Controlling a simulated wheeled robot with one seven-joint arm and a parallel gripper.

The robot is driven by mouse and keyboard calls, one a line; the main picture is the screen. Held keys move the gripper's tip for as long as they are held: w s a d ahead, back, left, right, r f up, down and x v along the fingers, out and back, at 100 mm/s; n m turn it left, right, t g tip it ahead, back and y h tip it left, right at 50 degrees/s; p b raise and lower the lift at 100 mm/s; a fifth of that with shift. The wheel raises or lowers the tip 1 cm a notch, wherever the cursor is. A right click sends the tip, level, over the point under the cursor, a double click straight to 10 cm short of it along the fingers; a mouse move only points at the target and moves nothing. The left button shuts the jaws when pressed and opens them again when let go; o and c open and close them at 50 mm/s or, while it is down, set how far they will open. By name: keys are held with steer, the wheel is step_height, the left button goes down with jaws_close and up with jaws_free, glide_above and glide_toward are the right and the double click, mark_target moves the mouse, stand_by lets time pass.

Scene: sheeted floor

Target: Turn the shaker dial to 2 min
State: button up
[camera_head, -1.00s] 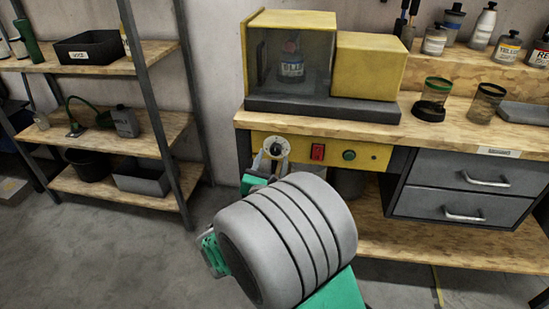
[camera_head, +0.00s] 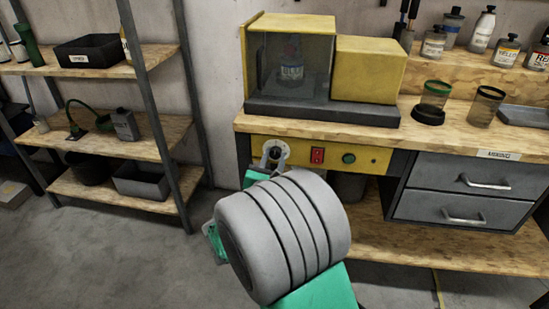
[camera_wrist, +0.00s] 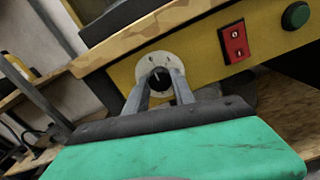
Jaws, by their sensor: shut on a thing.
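The shaker dial is a black knob (camera_wrist: 159,80) on a pale round plate with small marks, set in the yellow panel (camera_wrist: 204,50). The plate (camera_head: 277,149) also shows at the panel's left end in the head view. My gripper (camera_wrist: 161,84) is shut on the knob, one grey finger on each side. The knob's pointer and the plate's marks are too small to read surely. The shaker (camera_head: 370,66) is a yellow box on the bench above, with a clear-fronted chamber holding a labelled bottle (camera_head: 291,62).
A red switch (camera_head: 317,155) and a green button (camera_head: 348,158) sit right of the dial. The wooden bench edge (camera_head: 330,134) overhangs the panel. Grey drawers (camera_head: 466,180) stand at right, a shelf rack (camera_head: 160,110) at left. The floor between is clear.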

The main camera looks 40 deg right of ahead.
jaws_close()
steer(key=shift+d, duration=0.1)
